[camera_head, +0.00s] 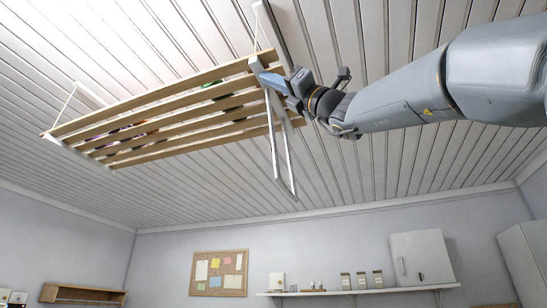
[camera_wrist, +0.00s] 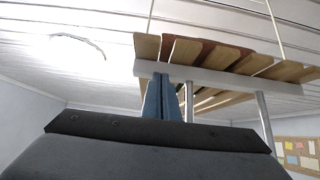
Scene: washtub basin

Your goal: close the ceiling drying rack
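The ceiling drying rack (camera_head: 185,115) hangs by cords below the ceiling, its wooden slats tilted in the head view. Its white end bar (camera_wrist: 215,78) crosses the wrist view. A pale metal loop handle (camera_head: 292,175) hangs down from the rack's right end; one of its legs shows in the wrist view (camera_wrist: 266,125). My gripper (camera_head: 271,80) is at the rack's right end, its blue fingers (camera_wrist: 162,98) close together and overlapping the end bar in view. Whether they pinch the bar or only lie against or before it is hidden.
A cork board (camera_head: 219,273) hangs on the back wall. A white shelf (camera_head: 355,291) with jars and a white cabinet (camera_head: 422,258) are at the right. A wooden shelf (camera_head: 83,294) is at lower left.

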